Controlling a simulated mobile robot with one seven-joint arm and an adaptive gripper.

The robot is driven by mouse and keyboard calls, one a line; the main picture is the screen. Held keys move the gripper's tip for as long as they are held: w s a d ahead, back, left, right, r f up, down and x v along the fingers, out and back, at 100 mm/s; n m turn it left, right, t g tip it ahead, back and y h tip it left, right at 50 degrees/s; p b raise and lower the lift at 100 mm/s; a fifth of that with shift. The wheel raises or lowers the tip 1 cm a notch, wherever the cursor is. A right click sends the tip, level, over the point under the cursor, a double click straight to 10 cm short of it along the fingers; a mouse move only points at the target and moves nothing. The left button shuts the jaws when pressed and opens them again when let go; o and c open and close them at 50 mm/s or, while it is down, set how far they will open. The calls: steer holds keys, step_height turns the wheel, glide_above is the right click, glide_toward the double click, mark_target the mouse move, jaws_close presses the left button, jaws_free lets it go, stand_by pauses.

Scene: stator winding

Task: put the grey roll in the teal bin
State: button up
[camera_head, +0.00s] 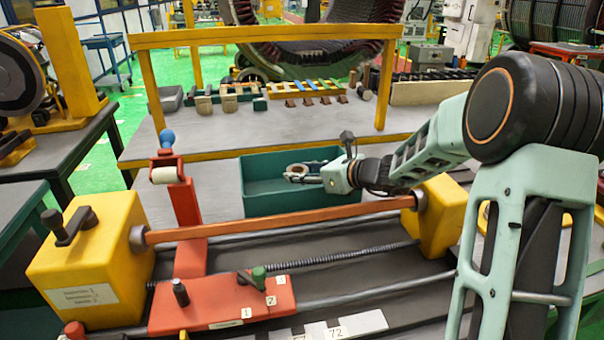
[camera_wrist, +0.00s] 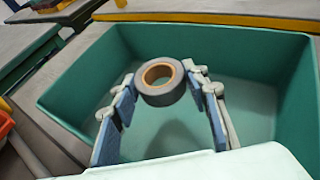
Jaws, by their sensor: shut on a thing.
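The grey roll (camera_wrist: 160,94), a ring of dark grey tape with a tan core, is held between the fingertips of my gripper (camera_wrist: 160,88) in the wrist view. In the head view my gripper (camera_head: 302,174) and the roll (camera_head: 297,169) are small, above the teal bin. The teal bin (camera_wrist: 75,70) surrounds the roll in the wrist view, and its floor shows empty below. In the head view the bin (camera_head: 262,204) stands on the grey table behind the winding machine. The roll's exact height over the bin floor is hard to tell.
An orange bar (camera_head: 270,223) runs between two yellow housings (camera_head: 92,265) in front of the bin. A red post (camera_head: 182,205) stands left of it. A yellow frame (camera_head: 260,36) rises behind, with blocks and strips on the far table.

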steer(key=shift+f+b, duration=0.55)
steer(key=shift+b, duration=0.05)
steer(key=o, duration=1.1)
steer(key=shift+s+f, duration=0.1)
steer(key=shift+f, duration=0.1)
steer(key=shift+r+p, duration=0.5)
steer(key=shift+p, duration=0.1)
steer(key=v, duration=0.7)
steer(key=shift+s+d+r+p, duration=0.1)
steer(key=shift+d+r+p, duration=0.05)
steer(key=shift+r+p, duration=0.25)
